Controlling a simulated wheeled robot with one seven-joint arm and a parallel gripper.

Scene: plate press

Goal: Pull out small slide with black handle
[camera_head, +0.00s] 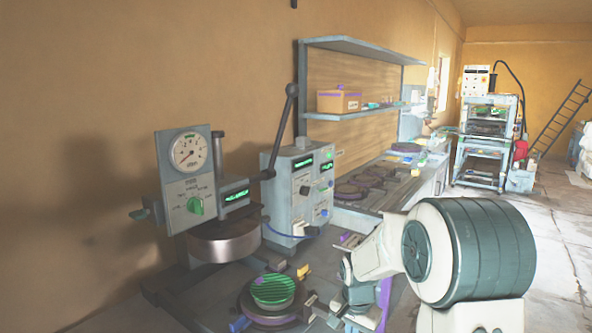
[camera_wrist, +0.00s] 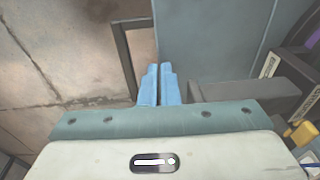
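In the wrist view, a thin dark handle (camera_wrist: 126,62) shaped like an angular loop stands out from the edge of a grey-blue surface. My gripper's two blue fingers (camera_wrist: 159,84) are close together, just right of the handle's long bar, over the surface edge. I see nothing between them. The handle's near end is hidden behind my gripper body, so I cannot tell if they touch. A dark grey block (camera_wrist: 255,98) lies to the right of the fingers; whether it is the small slide is unclear. In the head view my arm hides the fingers and handle.
A press with a dial gauge (camera_head: 190,150) and a round green-topped plate (camera_head: 272,290) stand on the bench left of my arm. A grey control box (camera_head: 297,190) is behind. In the wrist view, a yellow part (camera_wrist: 303,132) is at right and bare floor (camera_wrist: 65,50) at left.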

